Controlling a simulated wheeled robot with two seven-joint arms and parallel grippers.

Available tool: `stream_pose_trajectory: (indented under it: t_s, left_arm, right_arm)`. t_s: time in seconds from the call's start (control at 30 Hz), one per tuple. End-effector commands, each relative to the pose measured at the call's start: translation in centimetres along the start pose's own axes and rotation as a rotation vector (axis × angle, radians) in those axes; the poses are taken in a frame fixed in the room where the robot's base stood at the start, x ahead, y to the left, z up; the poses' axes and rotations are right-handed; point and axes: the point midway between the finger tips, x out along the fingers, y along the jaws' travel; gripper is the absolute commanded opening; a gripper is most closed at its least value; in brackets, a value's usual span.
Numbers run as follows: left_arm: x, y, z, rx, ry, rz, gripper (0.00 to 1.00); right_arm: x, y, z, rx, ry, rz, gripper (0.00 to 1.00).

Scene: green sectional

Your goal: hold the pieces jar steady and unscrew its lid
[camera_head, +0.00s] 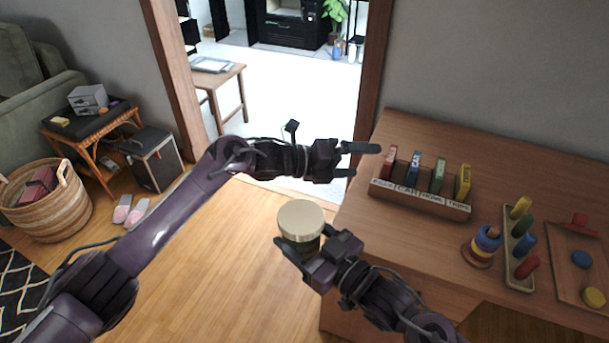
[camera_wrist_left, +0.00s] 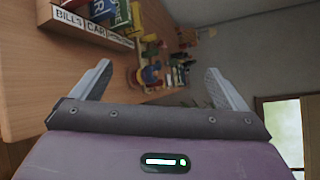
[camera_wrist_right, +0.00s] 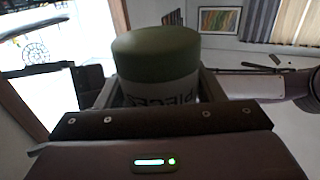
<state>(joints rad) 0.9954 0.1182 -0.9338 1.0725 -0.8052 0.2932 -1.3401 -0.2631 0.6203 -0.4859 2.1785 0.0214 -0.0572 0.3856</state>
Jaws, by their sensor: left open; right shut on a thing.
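The pieces jar (camera_head: 300,240) is held upright by my right gripper (camera_head: 297,258), off the left edge of the wooden table. Its cream lid (camera_head: 300,218) is on top. My right fingers (camera_wrist_right: 160,95) are shut on the jar's body from both sides. My left gripper (camera_head: 362,160) is open and empty, above and to the right of the jar, near the table's far left corner. In the left wrist view its fingers (camera_wrist_left: 160,90) are spread apart with nothing between them.
The table (camera_head: 420,235) holds a wooden sorter (camera_head: 420,202) labelled with words such as "BILLS" and "CAR", a ring stacker (camera_head: 483,245), a peg board (camera_head: 519,250) and a shape tray (camera_head: 575,265). A doorway (camera_head: 270,100) opens behind. A basket (camera_head: 45,205) stands on the floor at left.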

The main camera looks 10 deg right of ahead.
Motion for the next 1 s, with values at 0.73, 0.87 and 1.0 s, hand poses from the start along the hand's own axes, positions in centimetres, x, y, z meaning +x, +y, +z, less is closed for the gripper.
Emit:
stream_pose_trajectory:
  t_s: [0.73,0.87,1.0]
  left_arm:
    - [-10.0,-15.1,-9.6,1.556,1.163,0.04,0.95]
    - [-12.5,-13.3,-9.5,1.683,1.393,0.077,0.95]
    - [-14.5,-11.9,-8.9,1.75,1.562,0.1,0.95]
  right_arm:
    - [0.0,0.0,0.0,0.0,0.001,0.0,0.0]
    - [0.0,0.0,0.0,0.0,0.001,0.0,0.0]
    - [0.0,0.0,0.0,0.0,0.001,0.0,0.0]
